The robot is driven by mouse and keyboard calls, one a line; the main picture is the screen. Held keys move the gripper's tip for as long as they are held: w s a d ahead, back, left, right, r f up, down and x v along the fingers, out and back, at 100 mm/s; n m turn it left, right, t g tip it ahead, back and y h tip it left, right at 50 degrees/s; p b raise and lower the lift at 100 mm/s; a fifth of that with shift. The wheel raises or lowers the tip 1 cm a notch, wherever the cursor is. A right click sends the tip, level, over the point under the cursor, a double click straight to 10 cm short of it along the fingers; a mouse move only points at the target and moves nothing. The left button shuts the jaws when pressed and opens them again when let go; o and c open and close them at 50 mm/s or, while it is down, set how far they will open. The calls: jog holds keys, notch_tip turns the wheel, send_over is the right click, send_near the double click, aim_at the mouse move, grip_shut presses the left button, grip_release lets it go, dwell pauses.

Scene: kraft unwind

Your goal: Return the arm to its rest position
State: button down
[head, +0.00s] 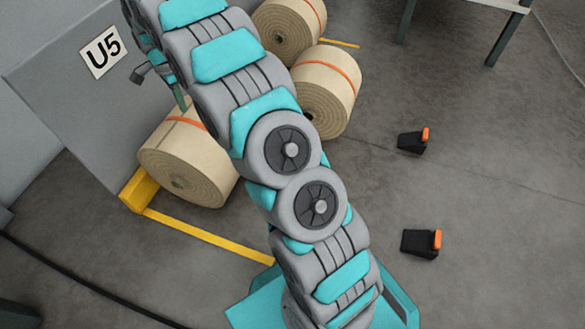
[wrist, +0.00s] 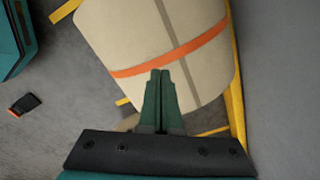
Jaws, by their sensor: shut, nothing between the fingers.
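My arm stretches from the bottom right to the top left of the head view, its teal and grey links bent across the picture. My gripper (wrist: 160,75) shows in the wrist view with its two green fingers together and nothing between them. It is over a kraft paper roll (wrist: 155,35) with an orange band, and I cannot tell the gap between them. In the head view the gripper's green fingers (head: 181,100) show only partly beside the arm, above the lower left roll (head: 185,160).
Two more rolls (head: 325,90) (head: 289,28) lie behind the arm. A grey panel marked U5 (head: 101,50) stands at the left, with a yellow stop (head: 139,190) and a yellow floor line (head: 205,236). Two black-and-orange blocks (head: 412,142) (head: 421,243) lie on the right floor.

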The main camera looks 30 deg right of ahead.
jog(key=shift+r, duration=0.4)
jog(key=shift+s+r, duration=0.15)
jog(key=s+d+r+n+p, duration=0.15)
jog(key=s+r+n, duration=0.25)
jog(key=s+r, duration=0.5)
jog(key=s+d+r+n+p, duration=0.1)
jog(key=s+r+n+p, duration=0.4)
jog(key=s, duration=0.7)
jog(key=s+r+n+g+p, duration=0.1)
jog(key=s+n, duration=0.3)
jog(key=s, duration=1)
jog(key=s+d+r+n+p, duration=0.1)
jog(key=s+r+n, duration=0.2)
jog(key=s, duration=1)
jog(key=shift+s+d+r+n+g, duration=0.2)
jog(key=shift+s+n+g, duration=0.15)
jog(key=shift+n+g, duration=0.05)
jog(key=shift+d, duration=0.15)
